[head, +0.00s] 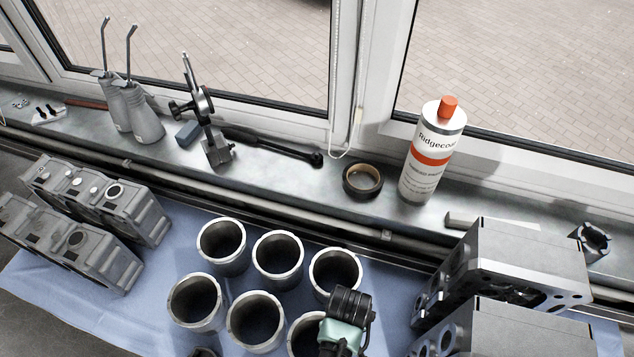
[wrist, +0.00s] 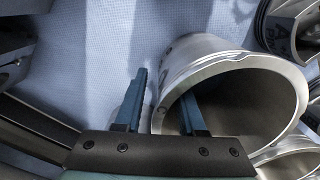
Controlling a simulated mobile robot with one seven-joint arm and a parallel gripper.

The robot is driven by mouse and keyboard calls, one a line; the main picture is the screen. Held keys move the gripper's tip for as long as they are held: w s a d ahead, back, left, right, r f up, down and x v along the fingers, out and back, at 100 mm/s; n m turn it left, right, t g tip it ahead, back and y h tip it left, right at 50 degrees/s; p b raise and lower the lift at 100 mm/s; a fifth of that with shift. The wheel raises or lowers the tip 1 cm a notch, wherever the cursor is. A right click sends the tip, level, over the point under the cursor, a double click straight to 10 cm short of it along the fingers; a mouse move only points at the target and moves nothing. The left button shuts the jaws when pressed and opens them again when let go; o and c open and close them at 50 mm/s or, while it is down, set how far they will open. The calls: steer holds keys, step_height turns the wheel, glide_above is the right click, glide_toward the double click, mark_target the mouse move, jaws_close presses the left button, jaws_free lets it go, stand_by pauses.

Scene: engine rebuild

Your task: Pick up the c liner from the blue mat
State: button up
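Several grey metal cylinder liners stand upright in two rows on the blue mat (head: 385,262). No letter is readable on them, so I cannot tell which is the c liner. My gripper is over the front right liner (head: 296,335) in the head view, covering part of it; its fingers are hidden there. In the wrist view my gripper (wrist: 163,105) is open astride the wall of a liner (wrist: 232,65). One finger is outside the wall and the other is inside the bore, with a gap showing between the outer finger and the wall.
Neighbouring liners (head: 255,318) stand close by. Engine blocks flank them at left (head: 100,195) and right (head: 520,265). The sill behind holds a Ridgecoat bottle (head: 432,150), a tape roll (head: 362,181) and oil cans (head: 140,112). Open mat shows beside the liner in the wrist view.

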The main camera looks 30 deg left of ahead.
steer(key=shift+f, duration=0.1)
jaws_close()
stand_by(1.4)
